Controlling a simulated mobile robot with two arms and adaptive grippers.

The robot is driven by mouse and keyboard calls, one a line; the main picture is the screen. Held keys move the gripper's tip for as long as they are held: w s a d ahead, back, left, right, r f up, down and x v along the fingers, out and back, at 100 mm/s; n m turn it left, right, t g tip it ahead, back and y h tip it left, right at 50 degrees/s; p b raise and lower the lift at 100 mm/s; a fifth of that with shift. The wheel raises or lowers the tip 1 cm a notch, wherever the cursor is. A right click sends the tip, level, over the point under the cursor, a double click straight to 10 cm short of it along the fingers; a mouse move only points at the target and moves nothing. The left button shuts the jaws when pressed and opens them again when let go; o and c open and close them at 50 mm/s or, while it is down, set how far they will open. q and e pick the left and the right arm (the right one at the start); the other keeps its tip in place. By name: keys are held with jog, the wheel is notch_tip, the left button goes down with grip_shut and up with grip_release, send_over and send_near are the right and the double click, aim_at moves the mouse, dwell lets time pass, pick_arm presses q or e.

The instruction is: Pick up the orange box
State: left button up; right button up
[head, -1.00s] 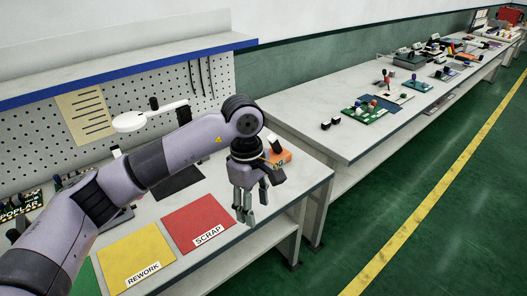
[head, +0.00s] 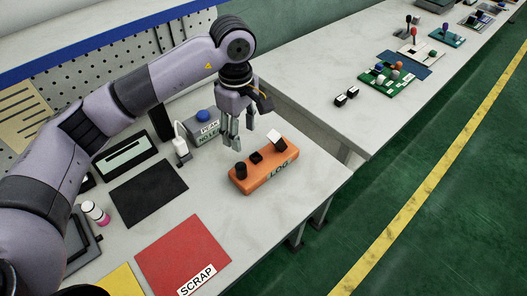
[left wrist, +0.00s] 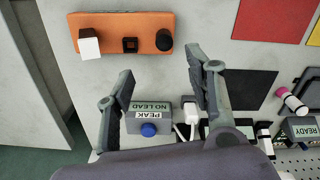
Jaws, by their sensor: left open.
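The orange box (head: 262,178) lies on the white bench near its right end, marked "LOG", with two dark knobs and a white-faced block on top. It also shows in the left wrist view (left wrist: 121,22), at the top, beyond my fingertips. My left gripper (head: 233,143) is open and empty, above the bench just behind the orange box and apart from it. In the left wrist view my left gripper (left wrist: 158,75) has its fingers spread, with the grey "PEAK NO LEAD" box (left wrist: 150,116) seen between them. My right gripper is not in view.
A black mat (head: 148,194) and a red SCRAP mat (head: 183,258) lie left of the orange box. Bare bench surrounds its front and right.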

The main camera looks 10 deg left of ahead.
pick_arm(q)
jog(key=p, duration=0.2)
send_over(241, 166)
jog(key=f, duration=0.5)
jog(key=shift+s+d+f, duration=0.15)
jog(key=shift+s+d, duration=0.15)
jog(key=shift+s, duration=0.05)
jog(key=f, duration=0.3)
jog(key=shift+w+f+p, duration=0.15)
jog(key=shift+w+p, duration=0.1)
jog(key=shift+p, duration=0.05)
notch_tip(241, 166, down, 2)
jog(key=shift+f, duration=0.1)
jog(key=shift+f+p, duration=0.35)
jog(key=shift+p, duration=0.25)
jog(key=f, duration=0.1)
jog(key=f+p, duration=0.1)
jog(key=f, duration=0.1)
jog(key=shift+w+a+f+p, duration=0.15)
jog(key=shift+a+f+p, duration=0.1)
jog(key=shift+f+p, duration=0.05)
jog(key=shift+f, duration=0.4)
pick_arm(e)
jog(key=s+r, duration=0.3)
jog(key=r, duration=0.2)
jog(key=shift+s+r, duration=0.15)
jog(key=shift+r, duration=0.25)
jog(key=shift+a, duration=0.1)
